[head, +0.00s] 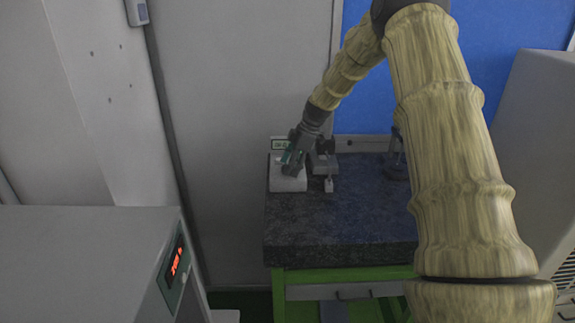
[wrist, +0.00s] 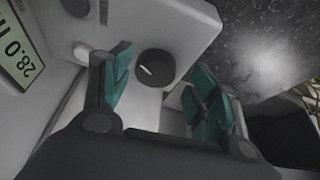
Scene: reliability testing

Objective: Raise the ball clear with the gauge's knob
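The gauge (head: 288,184) is a white box near the left edge of the dark stone top, with a small green-framed display (head: 280,143) at its back. In the wrist view the display (wrist: 18,50) is cut off at the left edge. The black round knob (wrist: 155,68) with a white mark sits on the white gauge body (wrist: 178,25). My gripper (head: 291,157) is low over the gauge. In the wrist view my gripper's teal fingers (wrist: 160,85) are apart, one on each side of the knob, with gaps visible. I cannot make out the ball.
A dark device (head: 323,160) stands close to the right of my gripper. The dark stone tabletop (head: 330,225) is clear in front. A grey cabinet (head: 85,255) with a red readout (head: 176,260) stands at the left front. Another dark object (head: 395,165) is partly behind my arm.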

